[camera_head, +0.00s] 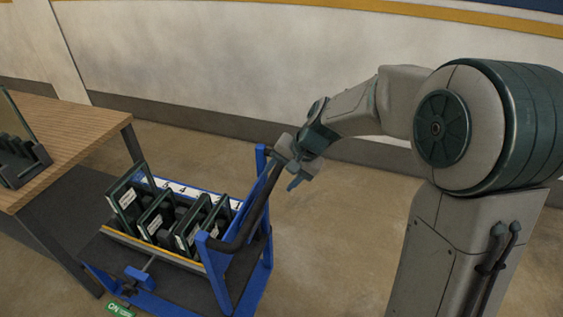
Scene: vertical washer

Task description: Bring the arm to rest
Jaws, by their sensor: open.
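My arm reaches from the right side of the head view toward the middle, with its elbow raised. My gripper (299,172) is at the end of the arm, pointing down, just right of the blue cart's black handle (262,205). Its fingers look empty. Whether the gripper touches the handle cannot be told from this one view.
The blue cart (216,273) carries several upright dark-framed panels (126,199) with white labels in a rack. A wooden table (70,140) with a dark rack (20,162) stands at the left. Open floor (345,235) lies right of the cart; a wall (200,55) runs behind.

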